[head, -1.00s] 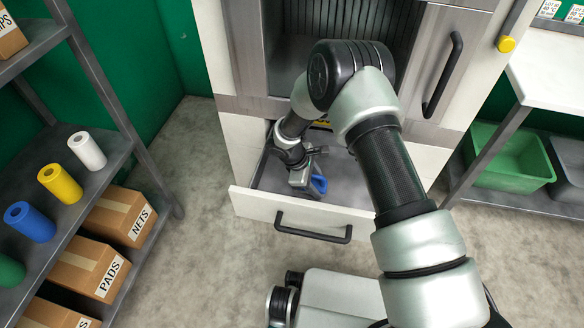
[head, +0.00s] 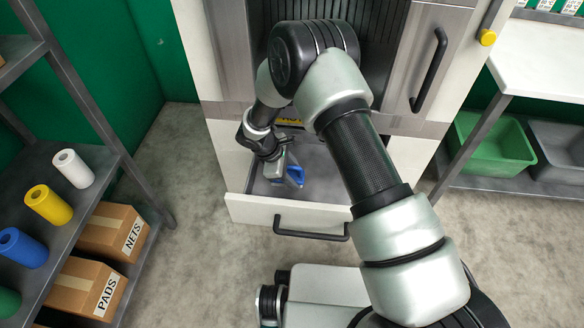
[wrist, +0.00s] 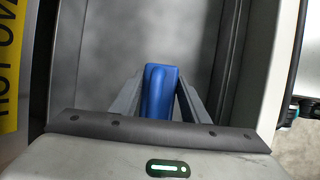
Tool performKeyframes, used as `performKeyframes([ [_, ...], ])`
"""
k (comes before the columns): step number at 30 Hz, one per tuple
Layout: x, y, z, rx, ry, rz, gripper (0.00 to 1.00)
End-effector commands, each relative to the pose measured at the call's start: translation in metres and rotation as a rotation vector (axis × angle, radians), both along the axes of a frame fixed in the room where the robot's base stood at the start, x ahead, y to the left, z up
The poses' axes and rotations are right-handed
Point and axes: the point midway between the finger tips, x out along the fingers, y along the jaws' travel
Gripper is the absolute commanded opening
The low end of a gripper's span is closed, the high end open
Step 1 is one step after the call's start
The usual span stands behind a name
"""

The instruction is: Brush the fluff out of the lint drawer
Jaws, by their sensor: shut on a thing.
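The lint drawer (head: 240,207) is pulled open at the bottom of the dryer, with a white front and grey inside. My gripper (head: 287,174) is down in the drawer, towards its left side. It is shut on a blue brush (head: 296,177), of which only a smooth blue rounded part shows. In the wrist view, the blue brush (wrist: 158,92) sits upright between the two grey fingers of my gripper (wrist: 158,80). The drawer's grey floor (wrist: 140,30) lies beyond it. I cannot make out fluff on the visible floor, and the brush's lower end is hidden.
The drawer's walls, including the pale rim (wrist: 276,60), stand close around my gripper. A yellow label (wrist: 10,60) is at the left. A black handle (head: 311,233) juts from the drawer front. Shelves with rolls (head: 48,204) stand left; a green tub (head: 490,145) is under the right-hand table.

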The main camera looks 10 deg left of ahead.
Motion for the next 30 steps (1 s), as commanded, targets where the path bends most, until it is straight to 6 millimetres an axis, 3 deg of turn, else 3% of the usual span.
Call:
performKeyframes([
  [12,0.001,-0.002,0.038,0.0,0.0,-0.007,0.2],
  [30,0.001,-0.003,0.039,0.001,0.0,-0.008,0.2],
])
